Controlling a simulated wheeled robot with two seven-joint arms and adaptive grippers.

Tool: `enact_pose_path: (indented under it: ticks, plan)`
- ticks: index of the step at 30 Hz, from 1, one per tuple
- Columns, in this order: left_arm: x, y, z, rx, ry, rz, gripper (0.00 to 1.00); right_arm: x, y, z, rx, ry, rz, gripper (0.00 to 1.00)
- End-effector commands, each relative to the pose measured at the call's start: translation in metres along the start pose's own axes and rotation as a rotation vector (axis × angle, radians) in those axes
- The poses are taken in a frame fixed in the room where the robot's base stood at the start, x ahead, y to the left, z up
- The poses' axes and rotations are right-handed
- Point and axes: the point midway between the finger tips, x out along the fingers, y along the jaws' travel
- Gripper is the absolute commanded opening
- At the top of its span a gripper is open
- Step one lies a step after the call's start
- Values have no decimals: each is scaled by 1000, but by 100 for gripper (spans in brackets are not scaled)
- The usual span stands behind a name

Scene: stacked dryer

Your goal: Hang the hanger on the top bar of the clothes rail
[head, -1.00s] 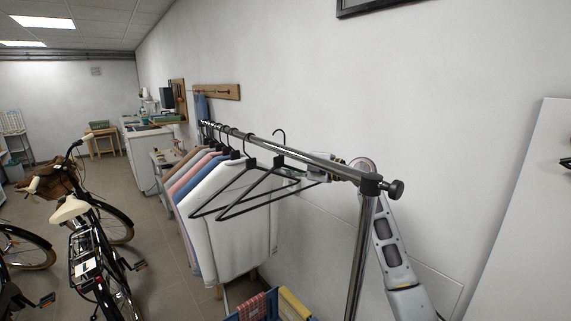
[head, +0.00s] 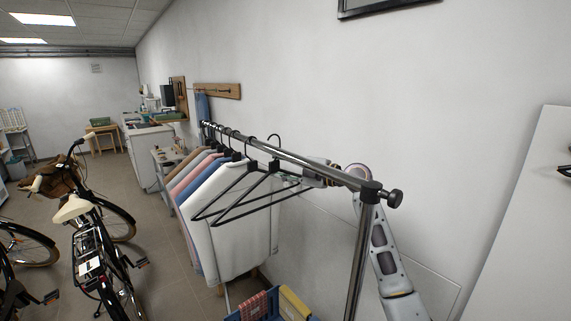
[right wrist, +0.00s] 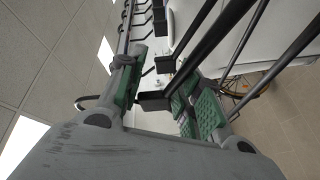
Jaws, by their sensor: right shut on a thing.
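The black hanger (head: 244,211) hangs below the near half of the rail's top bar (head: 310,163). Its hook rises above the bar; I cannot tell whether the hook goes around the bar or stands beside it. My right gripper (head: 284,178) reaches in from the wall side, just under the bar, and is shut on the hanger near its neck. In the right wrist view, the hanger's black neck block (right wrist: 152,101) lies between the green-padded fingers (right wrist: 160,93). The bar runs close by. My left gripper is not in view.
Shirts on black hangers, with a white shirt (head: 228,243) nearest, fill the bar's far part. The bar ends at a black knob (head: 394,198) and upright post (head: 361,255). A blue basket (head: 270,306) is below. Bicycles (head: 90,250) stand left. The wall is close behind.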

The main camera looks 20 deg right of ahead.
Motion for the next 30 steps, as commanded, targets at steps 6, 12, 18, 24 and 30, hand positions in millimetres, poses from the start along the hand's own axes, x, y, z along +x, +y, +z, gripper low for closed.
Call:
enact_pose_path:
  ticks: [6,12,18,24,30]
  plan:
    - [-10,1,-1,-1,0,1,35,4,-2,-9,2,2,0,13]
    - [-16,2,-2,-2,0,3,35,7,-5,-15,1,1,0,13]
    - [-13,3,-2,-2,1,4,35,9,-10,-18,0,1,0,13]
    - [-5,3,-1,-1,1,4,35,10,-16,-17,0,0,0,13]
    - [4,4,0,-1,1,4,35,10,-20,-17,-2,0,1,13]
